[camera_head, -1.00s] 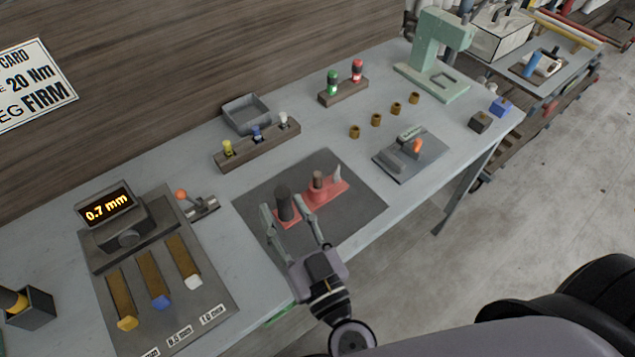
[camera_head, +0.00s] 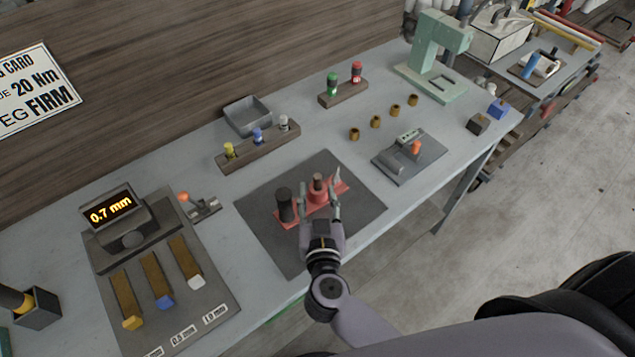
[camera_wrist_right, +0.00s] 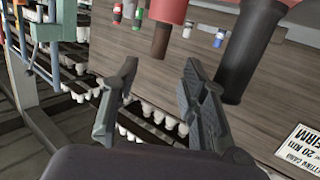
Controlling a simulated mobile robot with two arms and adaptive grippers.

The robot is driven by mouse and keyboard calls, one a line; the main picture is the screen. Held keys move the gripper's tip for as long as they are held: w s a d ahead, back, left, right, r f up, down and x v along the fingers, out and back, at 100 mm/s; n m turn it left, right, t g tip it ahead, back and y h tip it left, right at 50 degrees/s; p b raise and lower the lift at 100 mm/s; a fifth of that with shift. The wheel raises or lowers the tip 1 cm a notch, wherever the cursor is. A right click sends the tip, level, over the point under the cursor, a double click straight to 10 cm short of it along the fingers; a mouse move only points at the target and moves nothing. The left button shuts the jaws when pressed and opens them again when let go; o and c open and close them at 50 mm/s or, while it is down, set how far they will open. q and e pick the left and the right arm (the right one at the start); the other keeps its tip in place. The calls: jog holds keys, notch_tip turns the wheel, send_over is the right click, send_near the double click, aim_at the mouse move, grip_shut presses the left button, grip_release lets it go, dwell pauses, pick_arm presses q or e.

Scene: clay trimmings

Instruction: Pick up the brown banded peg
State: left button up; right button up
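A short brown peg (camera_head: 318,181) stands upright in a red fixture (camera_head: 292,217) on the dark mat; I cannot make out a band on it. In the right wrist view, where the scene appears upside down, the brown peg (camera_wrist_right: 162,41) juts from a red round part (camera_wrist_right: 166,10). My right gripper (camera_head: 320,203) is open and empty, just in front of the fixture. In the wrist view its two fingers (camera_wrist_right: 160,68) are apart, with the peg beyond their tips. My left gripper is not in view.
A taller dark cylinder (camera_head: 284,204) stands on the fixture's left end, close to my right gripper. A grey upright piece (camera_head: 337,176) is at its right end. Behind stands a rack (camera_head: 260,150) with yellow, blue and white capped pegs. The mat's front right (camera_head: 350,225) is clear.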

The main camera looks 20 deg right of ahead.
aim_at(318, 180)
jog(key=x, duration=0.6)
jog(key=shift+w+d+f+p, duration=0.1)
jog(key=shift+w+d+p, duration=0.1)
jog(key=shift+p, duration=0.1)
jog(key=shift+s, duration=0.1)
jog(key=shift+c, duration=0.7)
grip_shut()
